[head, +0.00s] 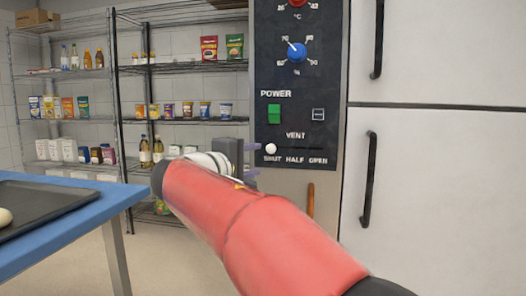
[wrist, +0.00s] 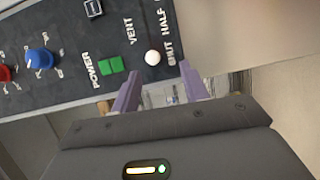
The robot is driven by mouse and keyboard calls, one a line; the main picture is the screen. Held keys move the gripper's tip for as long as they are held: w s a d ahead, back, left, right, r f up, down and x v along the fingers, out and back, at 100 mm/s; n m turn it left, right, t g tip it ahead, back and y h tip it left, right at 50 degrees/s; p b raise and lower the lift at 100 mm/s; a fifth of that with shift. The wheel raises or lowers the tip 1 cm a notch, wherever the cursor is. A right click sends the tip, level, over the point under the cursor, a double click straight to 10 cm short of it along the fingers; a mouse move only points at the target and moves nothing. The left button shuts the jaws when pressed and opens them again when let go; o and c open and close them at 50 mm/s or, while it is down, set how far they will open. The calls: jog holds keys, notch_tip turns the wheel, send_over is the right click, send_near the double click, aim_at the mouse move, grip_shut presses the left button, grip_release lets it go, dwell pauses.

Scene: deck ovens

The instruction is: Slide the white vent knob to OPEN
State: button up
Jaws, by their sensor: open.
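The white vent knob (head: 270,149) sits at the left end of its slot, above the word SHUT, on the dark control panel (head: 296,75). The words HALF and OPEN follow to the right. In the wrist view the white knob (wrist: 153,58) lies just beyond and between the tips of my gripper (wrist: 157,76). The two purple fingers are apart with nothing seen between them. In the head view my gripper (head: 252,160) is at the panel's left edge, close to the knob, and partly hidden by my red arm. I cannot tell whether a finger touches the knob.
Above the slot are a green power switch (head: 274,113), a small dark switch (head: 318,114), a blue dial (head: 297,51) and a red dial (head: 297,2). White doors with black handles (head: 368,180) stand to the right. A blue table (head: 100,205) with a dark tray is at left.

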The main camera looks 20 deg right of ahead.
aim_at(269, 149)
jog(key=shift+h, duration=0.3)
jog(key=x, duration=0.5)
jog(key=r+p+x, duration=0.1)
jog(key=x, duration=0.2)
jog(key=shift+w+a, duration=0.25)
jog(key=shift+w, duration=0.05)
jog(key=shift+c, duration=0.4)
grip_shut()
